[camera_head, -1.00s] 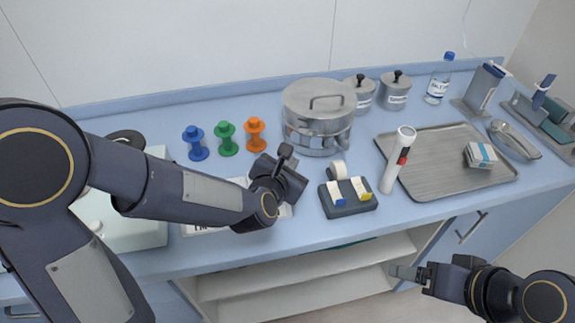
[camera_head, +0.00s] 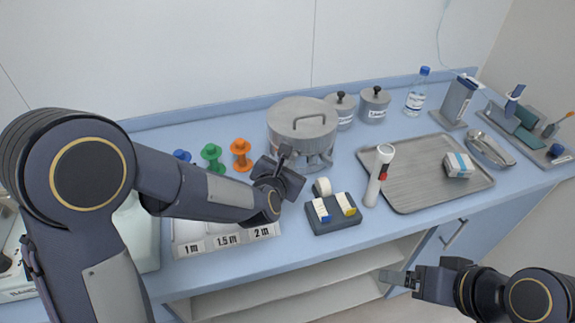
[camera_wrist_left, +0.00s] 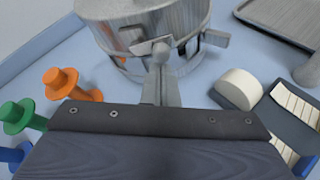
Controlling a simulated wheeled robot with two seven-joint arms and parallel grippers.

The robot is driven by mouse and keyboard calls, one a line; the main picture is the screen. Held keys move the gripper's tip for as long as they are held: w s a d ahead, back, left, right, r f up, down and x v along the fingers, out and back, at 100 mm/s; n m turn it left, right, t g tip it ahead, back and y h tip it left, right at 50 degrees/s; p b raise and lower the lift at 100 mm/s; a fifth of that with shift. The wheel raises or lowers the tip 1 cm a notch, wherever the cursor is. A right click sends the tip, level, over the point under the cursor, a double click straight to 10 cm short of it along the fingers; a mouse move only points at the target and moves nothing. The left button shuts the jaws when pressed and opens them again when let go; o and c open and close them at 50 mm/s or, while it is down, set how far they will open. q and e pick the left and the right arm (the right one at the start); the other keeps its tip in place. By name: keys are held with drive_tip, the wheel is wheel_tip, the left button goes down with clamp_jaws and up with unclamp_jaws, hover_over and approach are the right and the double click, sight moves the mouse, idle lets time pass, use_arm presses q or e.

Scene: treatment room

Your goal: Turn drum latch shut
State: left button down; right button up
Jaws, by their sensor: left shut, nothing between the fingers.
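A flat metal tab (camera_wrist_left: 215,38), perhaps the latch, sticks out from the drum's side in that view. My left gripper (camera_head: 284,152) is shut and empty at the drum's near left side. Its fingertips (camera_wrist_left: 161,50) overlap the drum's lower wall in the wrist view; I cannot tell whether they touch it. My right gripper (camera_head: 392,278) is low in front of the counter, away from the drum; its jaw opening is unclear.
Orange (camera_head: 241,154), green (camera_head: 212,157) and blue spools stand left of the drum. A dark block with tape and labels (camera_head: 335,227) and a white cylinder (camera_head: 374,185) stand in front. Two lidded canisters (camera_head: 374,104) stand behind right. A grey tray (camera_head: 415,192) lies right.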

sight(295, 150)
use_arm(q)
drive_tip(key=shift+r+n+h+b, duration=0.15)
drive_tip(key=shift+n+h+b, duration=0.6)
drive_tip(key=shift+b, duration=1.8)
drive_tip(key=r+n+h+b, duration=0.1)
drive_tip(key=n+b, duration=0.1)
drive_tip(key=b, duration=0.1)
drive_tip(key=r+n+g+h+b, duration=0.1)
drive_tip(key=n+h+b, duration=0.1)
drive_tip(key=n+b, duration=0.1)
drive_tip(key=a+r+n+h+b, duration=0.1)
drive_tip(key=n+h+b, duration=0.1)
drive_tip(key=b, duration=0.3)
drive_tip(key=shift+w+n+g+h, duration=0.2)
drive_tip(key=shift+n+g+h, duration=0.1)
drive_tip(key=shift+n, duration=0.45)
drive_tip(key=shift+f, duration=0.2)
